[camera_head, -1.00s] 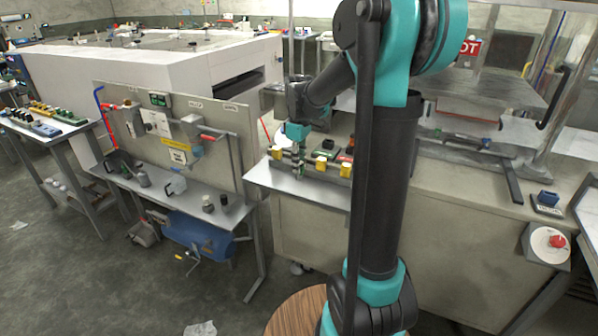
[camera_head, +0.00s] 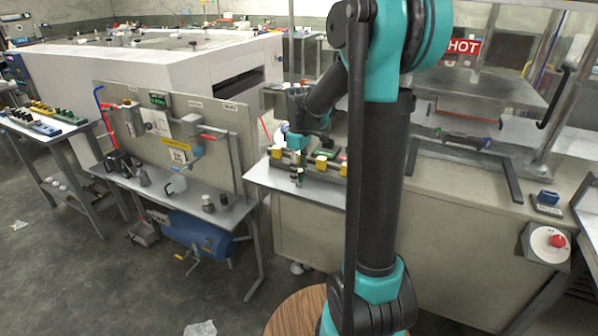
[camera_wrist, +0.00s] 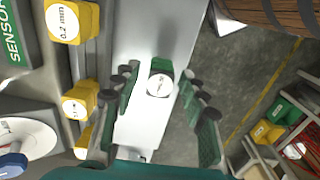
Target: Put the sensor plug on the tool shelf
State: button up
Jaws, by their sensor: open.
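A small green plug with a round white labelled top (camera_wrist: 159,84) appears between my gripper's fingers in the wrist view. It looks upright on the pale metal ledge (camera_wrist: 140,40). In the head view, a small green and white piece (camera_head: 300,177) stands near the front edge of the metal bench (camera_head: 265,178), below my gripper (camera_head: 297,152). My gripper (camera_wrist: 160,108) is open, with one finger on each side of the plug and a gap to it. I cannot tell for certain which surface is the tool shelf.
Yellow blocks (camera_wrist: 75,20) line the ledge's left side beside a green SENSOR label (camera_wrist: 12,35). A rack with green and yellow boxes (camera_wrist: 268,132) stands at lower right in the wrist view. A bench with bottles (camera_head: 165,190) and panel (camera_head: 165,125) stands left.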

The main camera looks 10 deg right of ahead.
aim_at(299, 170)
notch_tip(299, 170, up, 12)
jog(key=s+d+f+m+t, duration=0.2)
jog(key=s+f+m, duration=0.3)
jog(key=s+f, duration=0.4)
jog(key=s+d+f+m+t, duration=0.2)
jog(key=s+f+m, duration=0.3)
jog(key=s+f, duration=0.5)
jog(key=s, duration=0.3)
jog(key=shift+m, duration=0.4)
jog(key=shift+r, duration=0.1)
